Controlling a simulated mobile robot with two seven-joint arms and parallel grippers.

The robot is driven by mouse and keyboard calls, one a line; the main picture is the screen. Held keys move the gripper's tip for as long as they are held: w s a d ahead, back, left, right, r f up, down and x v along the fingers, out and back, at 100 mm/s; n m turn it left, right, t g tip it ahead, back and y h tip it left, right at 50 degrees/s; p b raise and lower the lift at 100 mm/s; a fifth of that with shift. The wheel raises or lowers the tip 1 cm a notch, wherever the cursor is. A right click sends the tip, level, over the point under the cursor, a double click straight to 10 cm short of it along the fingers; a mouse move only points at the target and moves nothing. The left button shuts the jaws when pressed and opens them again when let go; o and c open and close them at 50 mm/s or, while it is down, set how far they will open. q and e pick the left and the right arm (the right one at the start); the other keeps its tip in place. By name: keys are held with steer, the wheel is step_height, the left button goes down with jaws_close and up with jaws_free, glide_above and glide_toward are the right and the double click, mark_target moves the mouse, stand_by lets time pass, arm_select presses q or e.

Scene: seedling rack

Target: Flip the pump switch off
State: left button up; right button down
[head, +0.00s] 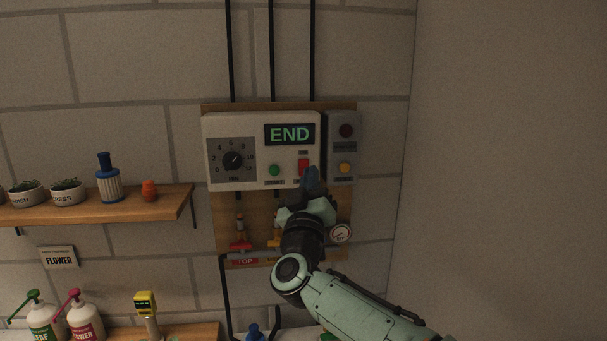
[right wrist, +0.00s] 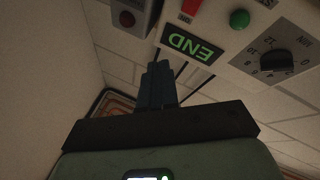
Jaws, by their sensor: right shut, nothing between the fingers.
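The pump control panel (head: 218,124) is a pale box on a wooden board on the wall, with a lit green "END" display (head: 289,134). A red switch (head: 303,166) sits below the display, and it also shows at the top of the right wrist view (right wrist: 191,8), which is upside down. My right gripper (head: 310,177) is shut and empty, with its dark blue fingertips just below the red switch in the head view. I cannot tell whether they touch it. In the right wrist view the fingers (right wrist: 157,84) point toward the panel. My left gripper is not in view.
A green button (head: 274,170) and a dial (head: 232,160) are on the panel. A grey box (head: 331,158) with a dark red and an orange lamp adjoins it. Valves and a gauge (head: 340,232) are below. A shelf (head: 150,203) with pots is at left.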

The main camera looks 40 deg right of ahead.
mark_target(306, 164)
steer(key=shift+w+d+f+p, duration=0.45)
steer(key=shift+w+d, duration=0.2)
steer(key=shift+w, duration=0.55)
steer(key=shift+w+d+f+p, duration=0.45)
steer(key=shift+w+d, duration=0.2)
steer(key=shift+w, duration=0.6)
steer(key=shift+w+d+f+p, duration=0.4)
steer(key=shift+w+d, duration=0.25)
steer(key=shift+w, duration=0.55)
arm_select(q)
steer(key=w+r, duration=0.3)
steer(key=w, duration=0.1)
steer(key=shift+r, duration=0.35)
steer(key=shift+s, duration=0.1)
arm_select(e)
steer(key=shift+s, duration=0.1)
steer(key=shift+w+d, duration=0.15)
steer(key=shift+w, duration=0.1)
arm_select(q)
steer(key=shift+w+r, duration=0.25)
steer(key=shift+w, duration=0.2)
arm_select(e)
steer(key=shift+w+f, duration=0.15)
steer(key=shift+w, duration=0.05)
